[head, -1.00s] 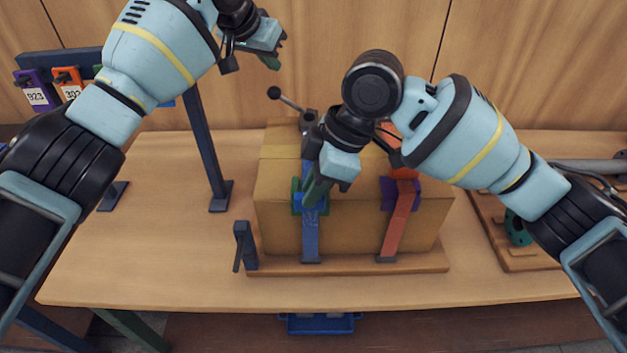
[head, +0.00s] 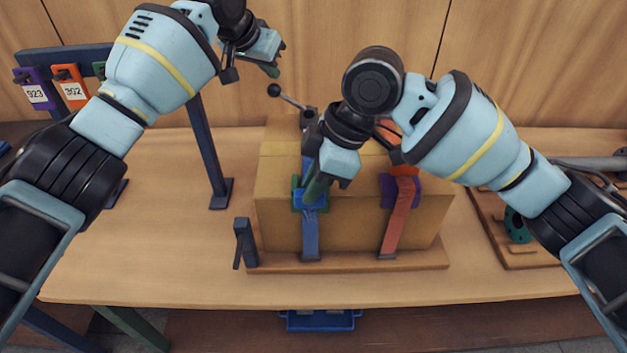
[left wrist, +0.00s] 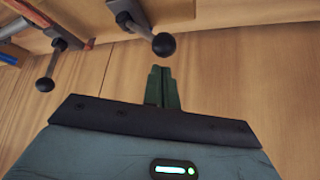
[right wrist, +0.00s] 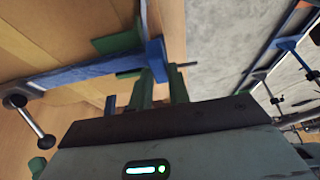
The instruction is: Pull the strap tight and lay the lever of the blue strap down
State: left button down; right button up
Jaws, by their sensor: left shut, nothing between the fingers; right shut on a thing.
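The blue strap (head: 311,238) runs over a cardboard box (head: 350,230) and down its front, past a green corner pad (right wrist: 118,42). Its lever (head: 291,101) sticks up at a slant behind the box's left part, with a black ball knob (head: 274,90). It also shows in the right wrist view (right wrist: 46,141). My right gripper (head: 318,188) is shut on a blue piece (right wrist: 157,62) of the strap at the box's front top edge. My left gripper (head: 272,69) is shut and empty, just above the knob and apart from it; its fingers show in the left wrist view (left wrist: 162,85).
A red strap (head: 397,222) with a purple pad (head: 386,190) crosses the box on the right. A dark post (head: 208,150) with hanging tags stands left. A dark bracket (head: 243,244) stands at the base board's left end. The table (head: 150,250) is clear front left.

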aim_at(270, 86)
pick_arm(q)
jog(key=shift+a+f, duration=0.15)
jog(key=shift+f, duration=1.55)
pick_arm(e)
jog(key=shift+r, duration=0.15)
pick_arm(q)
jog(key=shift+r, duration=3.05)
jog(key=shift+s, duration=0.15)
pick_arm(e)
jog(key=o, duration=0.8)
jog(key=shift+s, duration=0.15)
pick_arm(q)
jog(key=shift+r, duration=0.55)
pick_arm(e)
jog(key=v, duration=0.7)
jog(key=shift+r, duration=0.35)
